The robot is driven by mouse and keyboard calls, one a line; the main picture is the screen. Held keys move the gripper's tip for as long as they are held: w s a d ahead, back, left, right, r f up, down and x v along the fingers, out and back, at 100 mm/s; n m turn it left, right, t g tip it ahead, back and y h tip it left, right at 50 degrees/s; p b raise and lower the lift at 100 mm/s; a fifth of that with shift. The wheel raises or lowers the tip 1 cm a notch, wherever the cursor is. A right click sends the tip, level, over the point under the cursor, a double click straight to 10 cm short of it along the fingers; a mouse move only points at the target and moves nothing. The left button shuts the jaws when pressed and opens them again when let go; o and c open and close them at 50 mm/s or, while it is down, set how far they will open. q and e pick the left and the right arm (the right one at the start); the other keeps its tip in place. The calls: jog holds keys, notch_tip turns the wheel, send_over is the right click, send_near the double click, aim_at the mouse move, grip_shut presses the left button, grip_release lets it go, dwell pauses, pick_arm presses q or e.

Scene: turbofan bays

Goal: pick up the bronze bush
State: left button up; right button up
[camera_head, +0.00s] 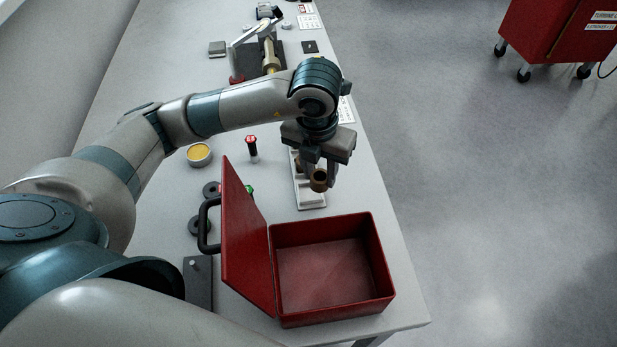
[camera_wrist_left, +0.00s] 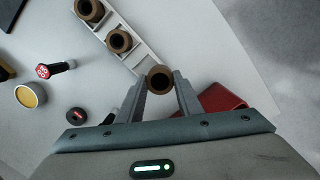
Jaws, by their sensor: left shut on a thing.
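A bronze bush (camera_head: 319,181) is between the fingers of my left gripper (camera_head: 319,176), over the near part of a pale rack (camera_head: 311,197). In the left wrist view the bush (camera_wrist_left: 159,79) shows its open round end, and the left gripper (camera_wrist_left: 160,88) is shut on it. Two more bronze bushes (camera_wrist_left: 119,41) (camera_wrist_left: 90,9) sit along the rack (camera_wrist_left: 142,55) in that view. Whether the held bush is clear of the rack I cannot tell. My right gripper is not in view.
An empty red box (camera_head: 325,270) with its lid (camera_head: 244,235) open stands at the near table edge. A red-capped tool (camera_head: 252,148) and a yellow-topped tin (camera_head: 199,154) stand left of the gripper. A red cabinet (camera_head: 560,30) on casters is across the floor.

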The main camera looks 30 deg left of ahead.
pick_arm(q)
jog(key=s+d+r+b, duration=0.1)
jog(key=d+r, duration=0.4)
jog(key=d, duration=0.3)
jog(key=shift+s+d, duration=0.15)
jog(key=shift+d, duration=0.1)
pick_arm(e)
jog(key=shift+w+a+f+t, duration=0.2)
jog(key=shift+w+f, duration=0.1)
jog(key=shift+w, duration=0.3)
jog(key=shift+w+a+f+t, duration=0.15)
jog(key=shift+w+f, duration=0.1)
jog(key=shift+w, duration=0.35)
pick_arm(q)
jog(key=shift+r, duration=0.1)
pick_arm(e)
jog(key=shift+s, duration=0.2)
pick_arm(q)
jog(key=shift+a, duration=0.1)
